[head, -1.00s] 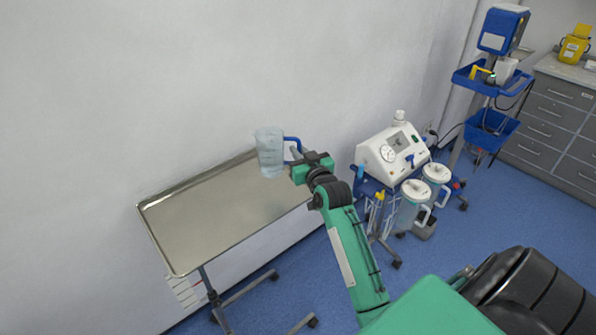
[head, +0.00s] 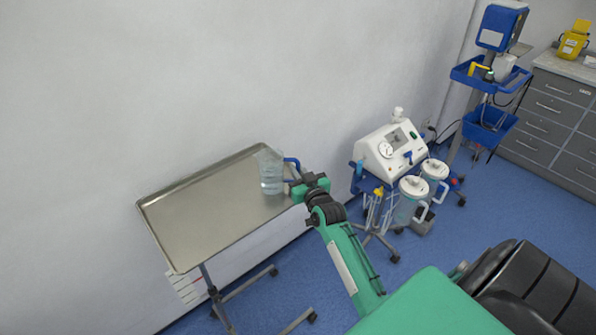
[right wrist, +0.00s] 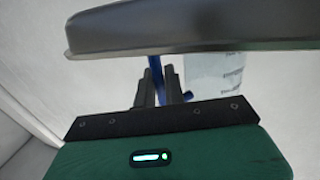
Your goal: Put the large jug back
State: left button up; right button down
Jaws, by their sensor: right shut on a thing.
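The large jug (head: 270,174) is clear with a blue handle and stands upright at the right end of the steel tray table (head: 190,228). My right gripper (head: 297,183) is shut on its handle, on the jug's right side. I cannot tell whether the jug's base touches the tray or is just above it. In the right wrist view, the gripper fingers (right wrist: 160,88) are around the blue handle, and part of the clear jug (right wrist: 214,72) shows to the right. My left gripper is not in view.
The rest of the tray is bare. A white suction machine (head: 392,152) with two lidded canisters (head: 412,200) stands on a trolley to the right. A blue-trayed stand (head: 490,75) and a grey drawer cabinet (head: 555,115) are farther right. The wall is close behind the tray.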

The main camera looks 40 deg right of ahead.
jog(key=c, duration=1.5)
grip_release()
jog(key=shift+s+a+b, duration=0.4)
jog(key=shift+s+b, duration=0.05)
jog(key=shift+s, duration=1.5)
jog(key=shift+s+a+b, duration=0.4)
jog(key=shift+s+b, duration=0.1)
jog(key=shift+s, duration=1.5)
jog(key=shift+s+a+b, duration=0.4)
jog(key=shift+s+b, duration=0.05)
jog(key=shift+s, duration=1.5)
